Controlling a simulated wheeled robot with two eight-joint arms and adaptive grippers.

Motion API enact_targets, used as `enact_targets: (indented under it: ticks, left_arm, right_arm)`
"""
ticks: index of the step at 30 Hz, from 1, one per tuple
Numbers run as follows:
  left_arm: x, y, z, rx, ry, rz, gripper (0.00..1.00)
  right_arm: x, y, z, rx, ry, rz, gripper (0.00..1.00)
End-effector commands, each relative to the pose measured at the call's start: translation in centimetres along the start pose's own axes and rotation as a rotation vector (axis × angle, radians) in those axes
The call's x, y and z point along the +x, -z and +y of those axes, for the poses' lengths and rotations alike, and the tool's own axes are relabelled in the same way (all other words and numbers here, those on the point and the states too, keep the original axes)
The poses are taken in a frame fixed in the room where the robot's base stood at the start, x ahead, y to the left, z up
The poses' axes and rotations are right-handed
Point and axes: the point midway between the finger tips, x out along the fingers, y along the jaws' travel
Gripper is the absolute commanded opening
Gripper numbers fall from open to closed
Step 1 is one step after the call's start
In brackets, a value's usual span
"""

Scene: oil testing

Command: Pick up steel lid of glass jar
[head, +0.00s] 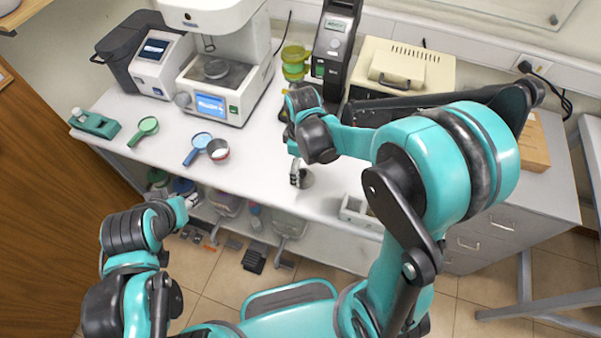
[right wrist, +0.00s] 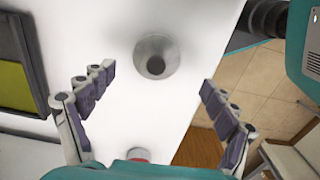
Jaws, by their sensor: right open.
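A round grey steel piece with a dark round middle, which looks like the steel lid (right wrist: 157,57), lies on the white table in the right wrist view. In the head view the lid (head: 308,179) is partly hidden beside my right gripper (head: 297,173). My right gripper is open and empty; in the right wrist view its fingers (right wrist: 155,84) point down on either side, with the lid ahead of the gap between them, apart from both. I cannot tell whether a glass jar is under the lid. My left gripper (head: 190,200) is low by the table's front edge, its fingers too small to read.
A small red and white dish (head: 218,150), a blue magnifier (head: 196,149) and a green magnifier (head: 144,129) lie to the left. A white tester (head: 222,85), a black device (head: 335,45) and a beige box (head: 402,67) stand behind. A white holder (head: 354,212) sits at the front edge.

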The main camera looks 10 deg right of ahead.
Motion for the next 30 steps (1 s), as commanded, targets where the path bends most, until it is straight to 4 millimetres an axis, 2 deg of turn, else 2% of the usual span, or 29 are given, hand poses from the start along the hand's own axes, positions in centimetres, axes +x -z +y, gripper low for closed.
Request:
enact_targets:
  ticks: [6,9,18,24,25,30]
  left_arm:
    - [1.2,-0.8,0.0,0.0,0.0,0.0,0.4]
    - [1.4,-1.0,0.0,0.0,0.0,0.0,0.4]
    - [1.4,-1.0,0.0,0.0,0.0,0.0,0.4]
    - [1.4,-1.0,0.0,0.0,0.0,0.0,0.4]
    - [1.4,-1.0,0.0,0.0,0.0,0.0,0.4]
    - [1.4,-1.0,0.0,0.0,0.0,0.0,0.4]
  right_arm:
    - [3.6,0.0,0.5,0.002,-0.001,0.001,0.87]
    - [4.6,0.0,0.5,0.001,-0.001,0.001,0.87]
    - [4.9,0.0,0.5,0.002,-0.001,0.002,0.87]
    - [4.9,0.0,0.5,0.002,-0.001,0.002,0.34]
    - [4.9,0.0,0.4,0.002,-0.002,0.002,0.3]
    - [5.0,0.0,0.4,0.002,-0.001,0.001,0.26]
